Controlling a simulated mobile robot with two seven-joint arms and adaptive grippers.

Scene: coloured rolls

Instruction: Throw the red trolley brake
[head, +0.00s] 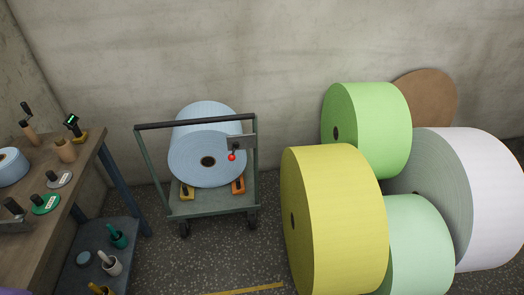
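The trolley (213,211) is a green-grey frame cart with a dark handle bar, standing near the back wall. The red trolley brake (232,157) is a small red ball knob on a dark lever, fixed to a grey plate (243,142) at the trolley's right side. A large light-blue roll (190,148) lies on the trolley, its dark core hole facing me, just behind the knob. Neither of my grippers shows in the head view.
A wooden bench (85,158) with tools and a lower shelf (105,235) stands at the left. Large yellow (340,220), green (380,125), mint (425,245) and white (485,180) rolls crowd the right. Speckled floor (205,260) in front of the trolley is clear, with a yellow line.

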